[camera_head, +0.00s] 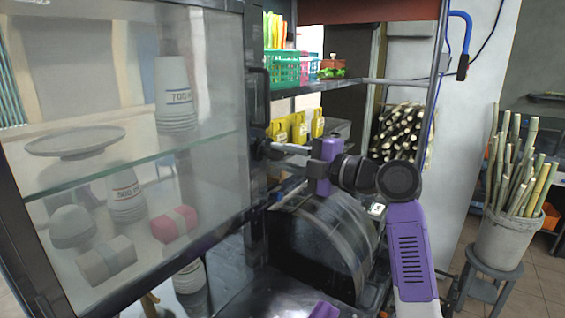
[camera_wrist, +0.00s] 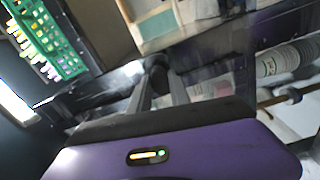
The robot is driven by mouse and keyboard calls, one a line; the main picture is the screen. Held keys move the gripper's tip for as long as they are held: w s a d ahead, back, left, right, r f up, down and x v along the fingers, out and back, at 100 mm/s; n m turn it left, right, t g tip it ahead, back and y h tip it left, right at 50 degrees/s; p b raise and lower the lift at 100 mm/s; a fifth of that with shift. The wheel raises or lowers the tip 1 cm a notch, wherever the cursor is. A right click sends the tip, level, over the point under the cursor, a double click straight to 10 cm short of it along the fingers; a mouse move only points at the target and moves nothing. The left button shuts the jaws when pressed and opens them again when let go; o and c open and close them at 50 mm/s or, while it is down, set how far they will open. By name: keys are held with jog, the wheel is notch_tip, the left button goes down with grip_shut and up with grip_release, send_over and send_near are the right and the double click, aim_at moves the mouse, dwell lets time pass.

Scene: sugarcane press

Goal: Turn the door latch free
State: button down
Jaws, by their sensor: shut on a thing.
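The cabinet door is a glass panel in a dark frame (camera_head: 257,35) on the left of the head view. A dark vertical handle (camera_head: 258,97) sits on its right edge. The latch is a small dark knob on the door's edge below the handle, and it shows in the wrist view (camera_wrist: 157,70). My gripper (camera_head: 270,149) reaches in from the right at the latch. In the wrist view its two grey fingers (camera_wrist: 158,85) are shut on the knob. The fingertips partly cover the latch, so I cannot tell its turn angle.
Behind the glass, paper cups (camera_head: 174,95), a plate (camera_head: 75,141) and wrapped bundles stand on shelves. A green basket (camera_head: 287,70) and yellow holders (camera_head: 299,130) are behind my gripper. A bucket of cane (camera_head: 503,238) stands on a stool at the right.

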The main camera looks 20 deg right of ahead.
jog(key=m+b, duration=0.2)
jog(key=m, duration=0.1)
jog(key=shift+f+m, duration=0.2)
jog(key=shift+m, duration=0.1)
jog(key=m+b, duration=0.1)
jog(key=m, duration=0.3)
jog(key=shift+m, duration=0.3)
jog(key=m, duration=0.4)
jog(key=shift+r, duration=0.1)
jog(key=shift+m+p, duration=0.45)
jog(key=shift+m, duration=1.45)
jog(key=c, duration=1.2)
grip_release()
jog(key=shift+s+d, duration=0.1)
